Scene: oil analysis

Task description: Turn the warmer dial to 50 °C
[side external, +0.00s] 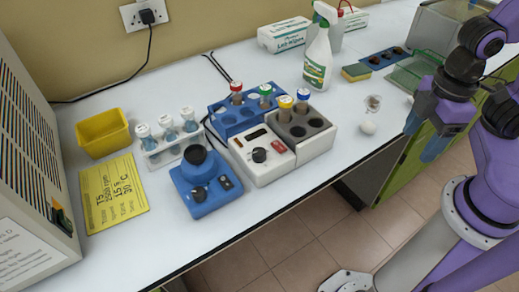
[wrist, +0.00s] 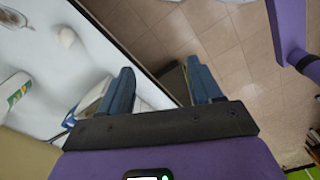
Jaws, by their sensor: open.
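The warmer (side external: 314,138) is a white and grey block near the table's front edge in the side external view. Its left part holds a black dial (side external: 259,155), a small dark display and a red switch. Its grey right part has round wells, with a yellow-capped tube (side external: 285,104) in one. The dial's setting is too small to read. My gripper (side external: 428,150) is open and empty, off the table's front edge, well to the right of the warmer. In the wrist view, its blue fingers (wrist: 162,88) are spread apart with nothing between them.
A blue mixer (side external: 203,190) stands left of the warmer, and a blue tube rack (side external: 232,117) behind it. A spray bottle (side external: 318,58) stands farther back. A small white object (side external: 368,127) lies between warmer and gripper. A yellow note (side external: 113,192) lies at the left.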

